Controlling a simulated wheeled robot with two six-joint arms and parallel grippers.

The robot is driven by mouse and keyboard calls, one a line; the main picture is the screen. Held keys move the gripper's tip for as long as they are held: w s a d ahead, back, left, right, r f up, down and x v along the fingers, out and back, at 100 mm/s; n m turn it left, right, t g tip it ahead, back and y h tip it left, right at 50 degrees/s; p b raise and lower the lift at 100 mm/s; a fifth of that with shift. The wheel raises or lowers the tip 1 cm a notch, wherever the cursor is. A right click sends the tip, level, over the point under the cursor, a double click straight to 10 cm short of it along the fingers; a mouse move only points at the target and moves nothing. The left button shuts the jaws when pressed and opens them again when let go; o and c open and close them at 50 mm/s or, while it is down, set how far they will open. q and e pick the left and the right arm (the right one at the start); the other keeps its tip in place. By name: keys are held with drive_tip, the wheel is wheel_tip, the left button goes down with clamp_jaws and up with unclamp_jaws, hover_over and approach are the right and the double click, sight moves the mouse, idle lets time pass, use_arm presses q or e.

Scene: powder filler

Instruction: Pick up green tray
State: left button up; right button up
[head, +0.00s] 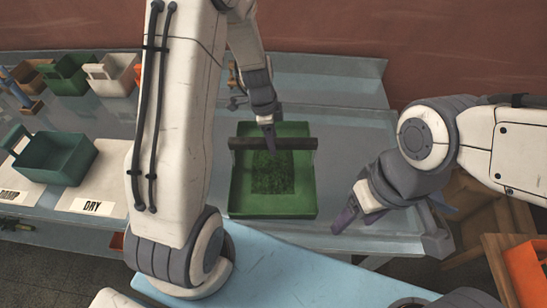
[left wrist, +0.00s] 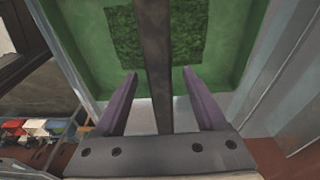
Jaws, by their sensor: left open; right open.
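The green tray (head: 240,195) sits on the grey bench in the middle of the head view, with green granular material (head: 273,178) in it. A dark bar (head: 300,143) crosses the tray near its far end. My left gripper (head: 269,135) is over this bar, pointing down. In the left wrist view its two purple fingers (left wrist: 158,75) are apart, one on each side of the bar (left wrist: 155,45), with the tray (left wrist: 85,30) below. I cannot tell whether they touch the bar. My right gripper (head: 345,215) is open and empty, right of the tray.
A teal bin (head: 57,158) stands at the left beside "DRY" (head: 92,207) and "DAMP" labels. Green, cream and orange bins (head: 70,78) stand at the back left. An orange box (head: 525,270) is at the lower right. A light blue surface (head: 290,275) lies in front.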

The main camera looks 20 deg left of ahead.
use_arm(q)
drive_tip(key=shift+d+f, duration=0.1)
drive_tip(key=shift+f, duration=0.65)
clamp_jaws()
drive_tip(key=shift+w+r, duration=0.1)
idle(0.8)
